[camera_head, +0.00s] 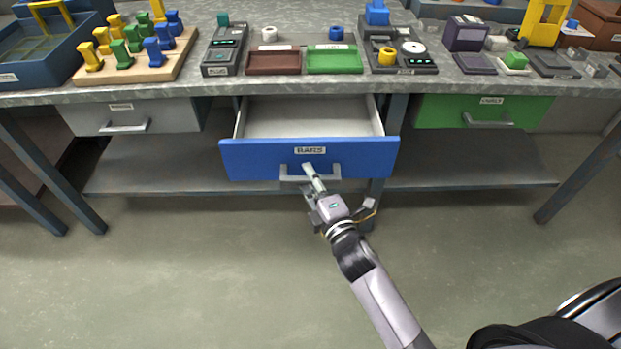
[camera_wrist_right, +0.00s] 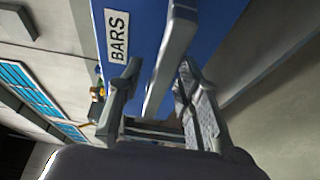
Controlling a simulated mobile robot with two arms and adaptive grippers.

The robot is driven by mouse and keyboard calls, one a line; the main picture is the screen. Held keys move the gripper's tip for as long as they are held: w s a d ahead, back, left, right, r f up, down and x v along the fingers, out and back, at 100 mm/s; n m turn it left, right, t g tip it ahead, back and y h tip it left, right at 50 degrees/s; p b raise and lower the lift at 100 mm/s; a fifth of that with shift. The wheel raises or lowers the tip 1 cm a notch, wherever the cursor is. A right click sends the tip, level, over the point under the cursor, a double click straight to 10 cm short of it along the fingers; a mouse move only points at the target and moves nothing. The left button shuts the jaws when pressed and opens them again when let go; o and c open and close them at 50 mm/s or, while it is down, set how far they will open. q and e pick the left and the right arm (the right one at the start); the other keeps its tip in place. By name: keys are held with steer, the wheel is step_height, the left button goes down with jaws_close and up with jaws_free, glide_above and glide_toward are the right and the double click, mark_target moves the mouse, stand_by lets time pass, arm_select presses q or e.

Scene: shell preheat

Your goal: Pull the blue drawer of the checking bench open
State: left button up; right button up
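The blue drawer (camera_head: 240,160) of the checking bench, labelled BARS, stands pulled out toward me, and its empty grey inside shows. Its grey bar handle (camera_head: 294,178) is on the front; the handle also shows in the right wrist view (camera_wrist_right: 170,60). My right gripper (camera_head: 311,180) is at the handle. In the right wrist view the gripper's two fingers (camera_wrist_right: 160,95) stand apart, one on each side of the handle bar, with a gap visible beside the bar. My left gripper is not in view.
A grey drawer (camera_head: 85,115) at the left and a green drawer (camera_head: 445,110) at the right are closed. The benchtop (camera_head: 215,88) holds red and green trays, devices and a wooden peg board (camera_head: 135,72). A shelf (camera_head: 450,170) runs below. The floor in front is clear.

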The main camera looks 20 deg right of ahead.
steer(key=shift+s, duration=0.25)
steer(key=s+d, duration=0.1)
steer(key=s, duration=1)
steer(key=shift+s+d, duration=0.2)
steer(key=shift+s, duration=0.05)
